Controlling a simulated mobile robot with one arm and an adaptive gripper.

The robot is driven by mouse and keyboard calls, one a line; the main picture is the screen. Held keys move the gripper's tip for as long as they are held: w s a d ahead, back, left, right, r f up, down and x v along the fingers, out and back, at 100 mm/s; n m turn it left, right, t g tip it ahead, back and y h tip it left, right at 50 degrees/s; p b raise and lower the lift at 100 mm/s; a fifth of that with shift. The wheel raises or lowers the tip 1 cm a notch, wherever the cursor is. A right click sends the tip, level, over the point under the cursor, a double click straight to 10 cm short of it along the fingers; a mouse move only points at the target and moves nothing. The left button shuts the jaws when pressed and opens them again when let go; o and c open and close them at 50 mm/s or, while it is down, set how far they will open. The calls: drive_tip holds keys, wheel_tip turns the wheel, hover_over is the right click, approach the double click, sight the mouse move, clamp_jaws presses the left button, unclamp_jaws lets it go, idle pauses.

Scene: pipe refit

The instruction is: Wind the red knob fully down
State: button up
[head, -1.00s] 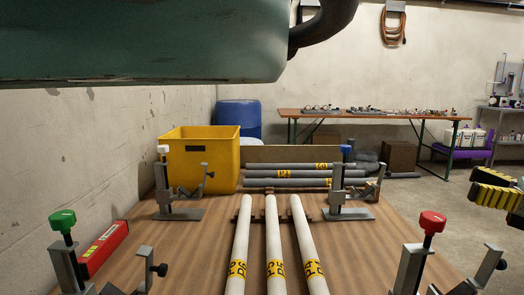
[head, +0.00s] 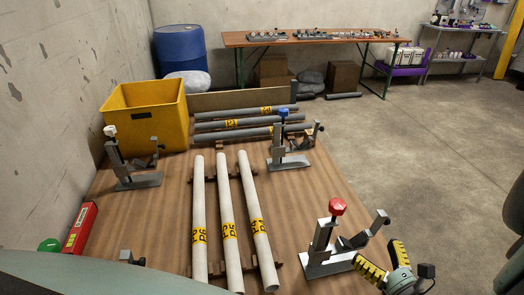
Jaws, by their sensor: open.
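The red knob (head: 337,207) tops a grey metal clamp (head: 326,258) at the right front of the wooden table in the head view. The clamp stands upright, with an angled V-shaped rest on its right side. My gripper (head: 376,268) is at the lower right, just right of the clamp's base and below the knob's height in the picture. Its yellow-and-black ribbed fingers are spread apart with nothing between them. The gripper is apart from the knob. The screw under the knob is too small to judge how far down it is.
Three white pipes (head: 227,220) lie on supports left of the red-knob clamp. Grey pipes (head: 240,112) and a yellow bin (head: 147,112) are at the back. Bare floor lies to the right.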

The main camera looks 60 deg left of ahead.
sight(343, 212)
drive_tip(key=b+x, duration=0.1)
drive_tip(key=x, duration=0.4)
drive_tip(key=b+x, duration=0.1)
drive_tip(key=x, duration=0.4)
drive_tip(key=s+b+x, duration=0.1)
drive_tip(key=x, duration=0.4)
drive_tip(key=shift+f, duration=0.1)
drive_tip(key=shift+w+a, duration=0.2)
drive_tip(key=shift+a, duration=0.3)
drive_tip(key=shift+c, duration=0.2)
drive_tip(key=c, duration=1.1)
drive_tip(key=shift+w+d, duration=0.1)
drive_tip(key=shift+c, duration=0.2)
drive_tip(key=shift+w+g+b, duration=0.1)
drive_tip(key=shift+g+b, duration=0.2)
drive_tip(key=shift+b, duration=0.3)
